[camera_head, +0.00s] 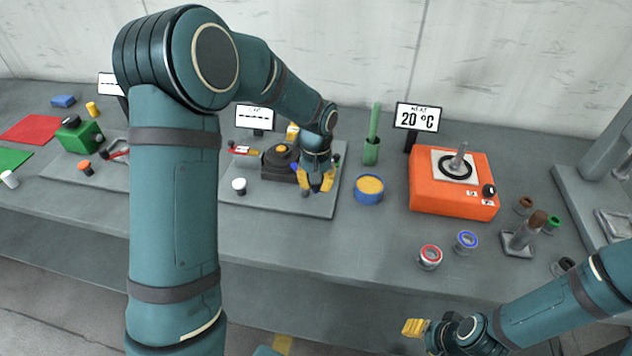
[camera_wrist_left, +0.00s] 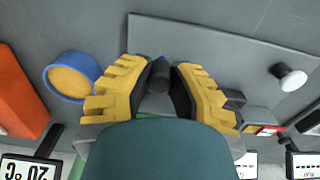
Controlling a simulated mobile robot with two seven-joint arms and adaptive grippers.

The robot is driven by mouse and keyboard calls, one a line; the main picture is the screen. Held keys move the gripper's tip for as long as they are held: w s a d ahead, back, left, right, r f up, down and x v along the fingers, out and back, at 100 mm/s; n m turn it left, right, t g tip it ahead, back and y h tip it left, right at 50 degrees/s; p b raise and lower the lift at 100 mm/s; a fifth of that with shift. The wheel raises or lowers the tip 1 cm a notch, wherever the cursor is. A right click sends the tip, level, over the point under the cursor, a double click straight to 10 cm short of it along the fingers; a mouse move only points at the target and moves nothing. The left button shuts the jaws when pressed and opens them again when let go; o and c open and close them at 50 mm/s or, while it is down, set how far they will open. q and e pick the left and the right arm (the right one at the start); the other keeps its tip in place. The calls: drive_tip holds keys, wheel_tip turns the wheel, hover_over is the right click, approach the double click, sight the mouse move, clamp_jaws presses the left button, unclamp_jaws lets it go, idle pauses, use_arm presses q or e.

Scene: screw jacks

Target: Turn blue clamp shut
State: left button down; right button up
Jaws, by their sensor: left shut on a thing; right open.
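My left gripper (camera_head: 316,182) is over the right part of a grey plate (camera_head: 265,205), right of a dark block (camera_head: 279,162). In the left wrist view my left gripper (camera_wrist_left: 158,85) has its yellow fingers on either side of a dark, bluish-tipped piece (camera_wrist_left: 160,70) and is shut on it. This may be part of the blue clamp; its body is mostly hidden by the fingers, and I cannot tell its turn angle. My right gripper (camera_head: 416,328) is open and apart, by the front edge of the bench.
A blue-rimmed yellow tub (camera_head: 369,189) stands right of the plate, with a green tube (camera_head: 371,150) behind. An orange heater (camera_head: 453,193) is further right. A white knob (camera_head: 239,186) is on the plate. Red (camera_head: 430,256) and blue (camera_head: 466,241) ringed pieces stand near the front.

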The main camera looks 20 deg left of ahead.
use_arm(q)
drive_tip(key=c, duration=0.8)
unclamp_jaws()
drive_tip(key=shift+w, duration=0.1)
wheel_tip(320, 180, up, 12)
